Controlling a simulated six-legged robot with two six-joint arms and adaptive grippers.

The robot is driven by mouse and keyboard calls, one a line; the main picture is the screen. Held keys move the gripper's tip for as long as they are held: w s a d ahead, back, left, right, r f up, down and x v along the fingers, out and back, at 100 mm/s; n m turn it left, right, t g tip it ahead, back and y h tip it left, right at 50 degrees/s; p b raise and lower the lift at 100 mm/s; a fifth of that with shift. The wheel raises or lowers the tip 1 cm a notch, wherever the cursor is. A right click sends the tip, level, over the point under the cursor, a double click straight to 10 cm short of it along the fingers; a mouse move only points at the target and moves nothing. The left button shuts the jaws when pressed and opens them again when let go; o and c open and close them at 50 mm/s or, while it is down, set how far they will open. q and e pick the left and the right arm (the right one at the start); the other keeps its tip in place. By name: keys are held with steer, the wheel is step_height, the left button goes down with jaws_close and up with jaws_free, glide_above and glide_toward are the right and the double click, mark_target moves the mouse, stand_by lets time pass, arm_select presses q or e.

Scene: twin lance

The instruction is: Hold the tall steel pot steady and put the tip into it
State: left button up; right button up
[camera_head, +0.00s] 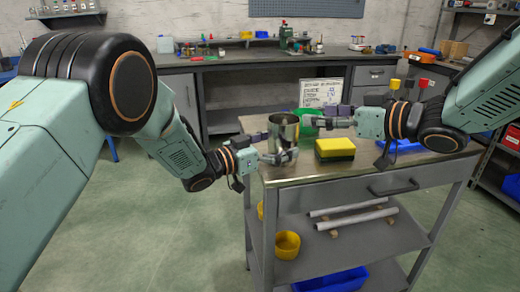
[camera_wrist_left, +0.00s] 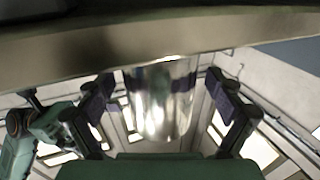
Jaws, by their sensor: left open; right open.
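The tall steel pot (camera_head: 284,131) stands upright on the cart top (camera_head: 300,171), near its left side. My left gripper (camera_head: 277,146) is open, with one finger on either side of the pot. In the left wrist view the pot (camera_wrist_left: 162,100) sits between the two dark fingers, with gaps visible on both sides. My right gripper (camera_head: 318,117) is open to the right of the pot, its fingers pointing left toward it over a green container (camera_head: 309,130). I cannot make out a tip in either view.
A yellow and dark sponge block (camera_head: 335,147) lies right of the pot. A written sign (camera_head: 322,93) stands behind. A blue item (camera_head: 405,146) lies at the cart's right. A workbench (camera_head: 250,60) stands behind.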

arm_select(q)
steer(key=v, duration=1)
steer(key=shift+s+a, duration=0.25)
steer(key=shift+s, duration=0.05)
steer(key=shift+d, duration=0.1)
steer(key=x, duration=1.1)
steer(key=shift+w+d, duration=0.1)
steer(key=shift+w, duration=0.1)
steer(key=shift+w+d, duration=0.2)
steer(key=shift+d, duration=0.05)
steer(key=shift+a, duration=0.15)
arm_select(e)
steer(key=x, duration=0.4)
steer(key=shift+f, duration=0.2)
